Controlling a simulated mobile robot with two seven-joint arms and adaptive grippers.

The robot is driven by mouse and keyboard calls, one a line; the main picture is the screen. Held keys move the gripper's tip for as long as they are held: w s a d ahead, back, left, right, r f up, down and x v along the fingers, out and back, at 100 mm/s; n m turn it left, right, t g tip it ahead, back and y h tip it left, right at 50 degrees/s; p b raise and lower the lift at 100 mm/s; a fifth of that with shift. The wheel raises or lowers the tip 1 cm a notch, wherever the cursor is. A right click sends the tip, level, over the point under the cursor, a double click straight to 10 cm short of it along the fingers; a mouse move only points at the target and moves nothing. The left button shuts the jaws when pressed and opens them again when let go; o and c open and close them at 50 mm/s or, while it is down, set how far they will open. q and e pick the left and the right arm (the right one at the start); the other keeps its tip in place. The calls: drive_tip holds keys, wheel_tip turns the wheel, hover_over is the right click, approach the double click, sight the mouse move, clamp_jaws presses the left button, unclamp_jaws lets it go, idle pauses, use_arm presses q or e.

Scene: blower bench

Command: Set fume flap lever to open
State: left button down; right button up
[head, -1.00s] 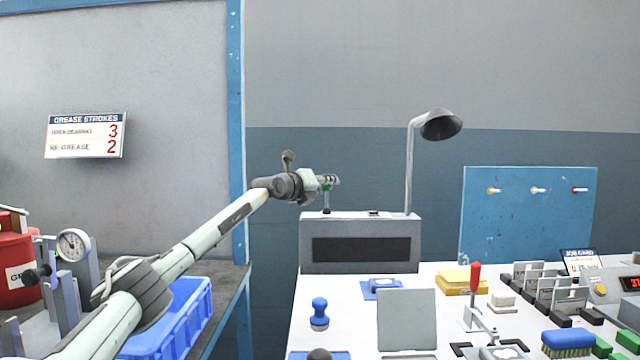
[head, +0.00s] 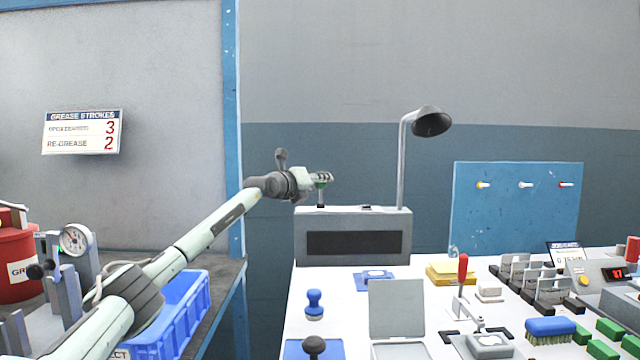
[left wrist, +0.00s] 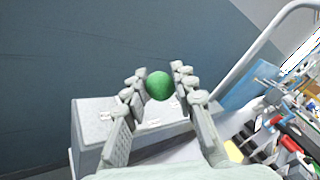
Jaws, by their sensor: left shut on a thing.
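The fume flap lever is a short dark stem with a green knob (head: 321,185), standing on top of the grey fume box (head: 353,216) near its left end. In the left wrist view the knob (left wrist: 159,86) is a green ball between the two fingers. My left gripper (head: 323,178) reaches in from the left above the box and is shut on the knob; its fingers (left wrist: 160,84) stand on both sides of it. The lever looks about upright in the head view. Its stem is hidden in the wrist view. My right gripper is not in view.
A lamp (head: 431,121) on a tall post rises at the box's right end. A blue board (head: 515,205) stands farther right. The white bench holds a blue stamp (head: 314,304), a grey plate (head: 397,307) and a red-handled clamp (head: 462,268). A blue crate (head: 180,310) sits under my left arm.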

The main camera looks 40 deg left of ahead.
use_arm(q)
drive_tip(key=shift+w+d+f, duration=0.1)
drive_tip(key=shift+d+f, duration=0.1)
drive_tip(key=shift+f, duration=0.25)
drive_tip(key=c, duration=1.2)
unclamp_jaws()
drive_tip(key=shift+r, duration=0.1)
drive_tip(key=shift+r, duration=0.1)
drive_tip(key=shift+a, duration=0.1)
drive_tip(key=s+d+r, duration=0.1)
drive_tip(key=s, duration=1.1)
drive_tip(key=shift+d, duration=0.25)
